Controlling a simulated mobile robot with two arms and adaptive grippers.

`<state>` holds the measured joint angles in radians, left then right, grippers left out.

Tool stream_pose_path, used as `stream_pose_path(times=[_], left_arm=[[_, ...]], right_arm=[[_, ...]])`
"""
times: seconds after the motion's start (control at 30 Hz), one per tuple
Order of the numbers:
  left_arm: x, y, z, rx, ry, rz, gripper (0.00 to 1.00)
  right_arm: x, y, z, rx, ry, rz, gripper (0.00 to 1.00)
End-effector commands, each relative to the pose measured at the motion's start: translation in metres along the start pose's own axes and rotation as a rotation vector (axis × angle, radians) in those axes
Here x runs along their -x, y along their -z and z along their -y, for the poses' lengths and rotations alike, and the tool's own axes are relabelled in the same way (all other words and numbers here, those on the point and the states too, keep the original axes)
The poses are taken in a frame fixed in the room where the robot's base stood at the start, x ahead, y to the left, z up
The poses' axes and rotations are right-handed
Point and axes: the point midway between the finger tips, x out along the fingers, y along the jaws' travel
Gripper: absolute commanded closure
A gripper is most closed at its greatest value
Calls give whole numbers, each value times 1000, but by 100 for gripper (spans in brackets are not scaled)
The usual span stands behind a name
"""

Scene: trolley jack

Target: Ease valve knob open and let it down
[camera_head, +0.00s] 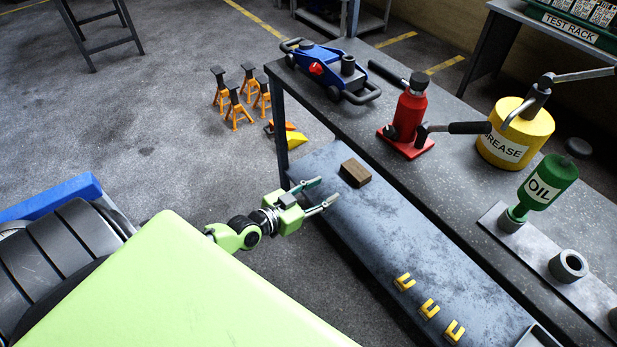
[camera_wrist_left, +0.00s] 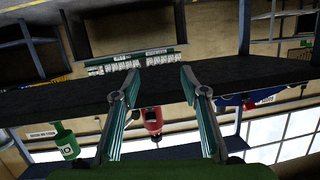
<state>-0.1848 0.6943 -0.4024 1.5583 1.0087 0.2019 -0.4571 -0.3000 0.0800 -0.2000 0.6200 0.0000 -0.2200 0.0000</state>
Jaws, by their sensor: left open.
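The blue trolley jack (camera_head: 328,56) stands at the far left end of the dark workbench. A red knob (camera_head: 316,69) shows on its side, and I take it for the valve knob. Part of the jack shows in the left wrist view (camera_wrist_left: 232,101), where the scene appears upside down. My left gripper (camera_head: 328,190) is open and empty. It is beside the bench's near side, over the left end of the lower shelf and well apart from the jack. Its two fingers also show spread in the left wrist view (camera_wrist_left: 161,73). My right gripper is out of view.
The workbench (camera_head: 455,185) also bears a red bottle jack (camera_head: 408,112), a yellow grease can (camera_head: 515,135) and a green oil bottle (camera_head: 548,182). A brown block (camera_head: 355,172) lies on the lower shelf (camera_head: 400,235). Orange stands (camera_head: 238,108) stand on the floor.

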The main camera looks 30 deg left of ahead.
Motion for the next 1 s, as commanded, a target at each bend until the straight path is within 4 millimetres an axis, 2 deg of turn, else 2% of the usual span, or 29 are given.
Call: stream_pose_path(times=[0.03, 0.3, 0.5, 0.7, 1.0], left_arm=[[1, -12, 1, 0, 6, 21, 60], [6, -63, 2, -5, 27, 117, 60], [11, -92, 1, -7, 36, 170, 60], [14, -104, 0, -7, 39, 195, 60], [14, -105, 0, -7, 40, 197, 60]], right_arm=[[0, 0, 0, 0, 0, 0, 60], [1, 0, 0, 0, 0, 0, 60], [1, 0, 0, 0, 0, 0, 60], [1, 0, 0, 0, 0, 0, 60], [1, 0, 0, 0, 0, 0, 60]])
